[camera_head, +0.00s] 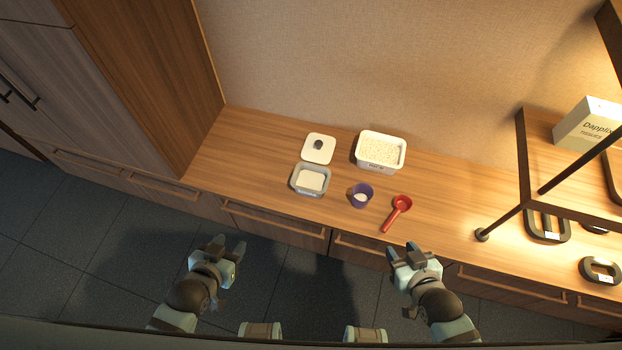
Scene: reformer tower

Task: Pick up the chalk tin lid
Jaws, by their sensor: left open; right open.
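A white square lid with rounded corners and a dark oval knob (318,149) lies flat on the wooden counter; I take it as the chalk tin lid. Just in front of it stands a grey open tin (311,181) with white contents and a label on its front. My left gripper (229,247) is open and empty, low and to the left, in front of the counter edge and apart from the lid. My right gripper (409,253) is open and empty in front of the counter, below the red scoop.
A white tub of pale grains (381,150) stands right of the lid. A dark-framed shelf (522,160) with a tissue box (588,125) stands at right. The counter's left end is clear.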

